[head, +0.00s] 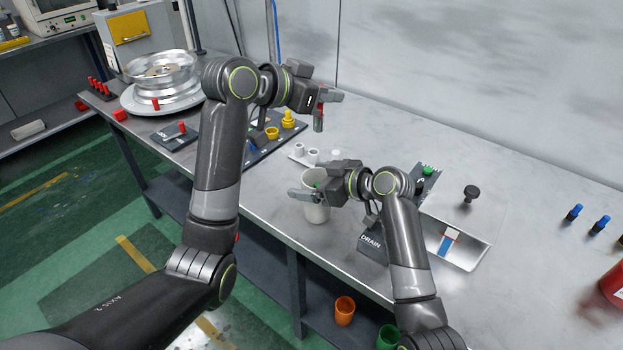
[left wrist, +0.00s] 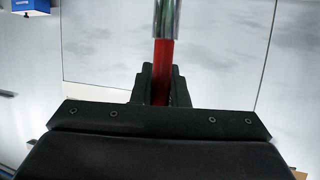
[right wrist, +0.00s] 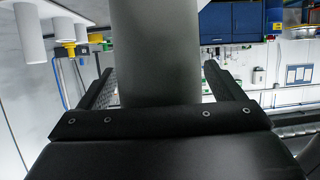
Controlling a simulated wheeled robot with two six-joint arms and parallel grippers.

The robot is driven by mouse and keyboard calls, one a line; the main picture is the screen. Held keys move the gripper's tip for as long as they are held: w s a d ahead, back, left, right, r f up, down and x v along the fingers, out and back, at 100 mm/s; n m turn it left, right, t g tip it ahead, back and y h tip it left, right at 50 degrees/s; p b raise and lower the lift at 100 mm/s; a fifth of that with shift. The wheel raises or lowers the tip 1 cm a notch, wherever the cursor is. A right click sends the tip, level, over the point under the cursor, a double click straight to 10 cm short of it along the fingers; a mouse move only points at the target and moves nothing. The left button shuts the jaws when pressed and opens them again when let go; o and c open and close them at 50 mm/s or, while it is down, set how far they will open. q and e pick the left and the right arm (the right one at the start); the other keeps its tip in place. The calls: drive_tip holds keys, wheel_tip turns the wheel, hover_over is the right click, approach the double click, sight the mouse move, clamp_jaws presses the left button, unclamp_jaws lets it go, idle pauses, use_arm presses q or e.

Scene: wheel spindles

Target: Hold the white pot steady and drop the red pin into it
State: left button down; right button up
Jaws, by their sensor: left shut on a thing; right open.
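The red pin (head: 320,107) has a bare metal end and is held in my left gripper (head: 326,97), above the bench and back from the pot. In the left wrist view the red pin (left wrist: 162,70) stands upright between the closed jaws. The white pot (head: 316,212) stands on the bench near its front edge, partly hidden by my right gripper (head: 306,194). In the right wrist view the pot (right wrist: 157,50) looks grey and sits between the open fingers, with gaps at both sides. The pot's inside is mostly hidden.
A metal wheel (head: 160,75) sits on a round stand at the left, with red pins around it. A dark board with yellow cups (head: 272,132) and small white cups (head: 313,155) lie behind the pot. A metal tray (head: 455,243) and black knob (head: 471,193) are to the right.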

drive_tip(key=shift+w+a, duration=0.15)
drive_tip(key=shift+a, duration=0.05)
drive_tip(key=shift+c, duration=0.5)
drive_tip(key=shift+f, duration=0.1)
drive_tip(key=c, duration=0.9)
use_arm(q)
wheel_tip(320, 180, down, 13)
use_arm(e)
drive_tip(key=shift+c, duration=0.2)
idle(0.4)
use_arm(q)
drive_tip(key=c, duration=1.3)
unclamp_jaws()
drive_tip(key=shift+c, duration=0.2)
drive_tip(key=shift+s, duration=0.1)
drive_tip(key=v, duration=1.2)
